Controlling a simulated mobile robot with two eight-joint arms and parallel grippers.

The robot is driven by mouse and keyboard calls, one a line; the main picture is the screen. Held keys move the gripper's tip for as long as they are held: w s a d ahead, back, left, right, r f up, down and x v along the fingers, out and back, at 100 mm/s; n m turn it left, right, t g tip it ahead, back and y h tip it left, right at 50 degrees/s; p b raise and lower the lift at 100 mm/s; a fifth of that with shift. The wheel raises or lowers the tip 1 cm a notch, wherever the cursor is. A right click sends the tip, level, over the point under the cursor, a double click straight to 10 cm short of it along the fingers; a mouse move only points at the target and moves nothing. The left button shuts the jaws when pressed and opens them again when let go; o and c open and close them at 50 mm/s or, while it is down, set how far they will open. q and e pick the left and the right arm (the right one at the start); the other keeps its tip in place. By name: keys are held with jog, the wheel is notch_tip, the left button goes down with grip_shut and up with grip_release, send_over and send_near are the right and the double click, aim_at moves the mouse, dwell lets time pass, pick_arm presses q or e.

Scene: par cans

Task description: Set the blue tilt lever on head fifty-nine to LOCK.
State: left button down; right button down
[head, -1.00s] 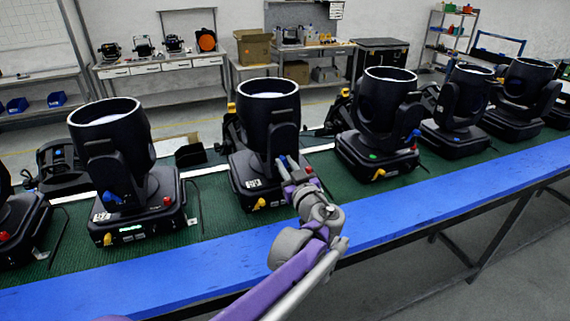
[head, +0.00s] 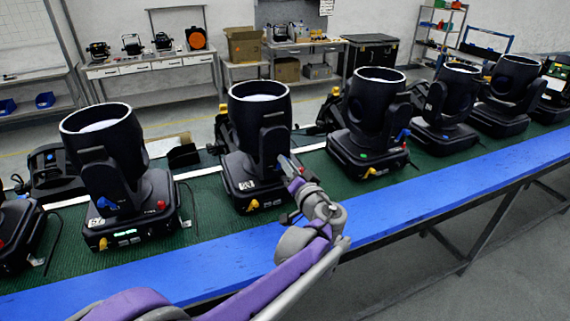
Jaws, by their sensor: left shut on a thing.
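The black moving head (head: 255,130) in the middle of the row has a small white label (head: 247,185) low on its base; its number is too small to read surely. A yellow lever (head: 252,205) sticks out of its base front. My left gripper (head: 286,165) is at the lower right side of this head, at the yoke, and shut on a small part there. The lever's position and any LOCK mark cannot be read. My right gripper is not in view.
Another head (head: 118,165) with a blue lever (head: 106,203) and lit display stands to the left; a further head (head: 368,120) stands to the right. All rest on a green mat (head: 215,220) with a blue front edge (head: 420,200). Dark cables lie between heads.

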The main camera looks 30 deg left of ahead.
pick_arm(q)
jog(key=shift+w+d+f+m, duration=0.1)
jog(key=shift+d+m, duration=0.05)
jog(key=shift+m, duration=0.45)
jog(key=c, duration=0.8)
grip_release()
jog(key=shift+d, duration=0.1)
jog(key=b+v, duration=0.1)
jog(key=v, duration=0.9)
jog(key=shift+s+d, duration=0.2)
jog(key=shift+s, duration=0.1)
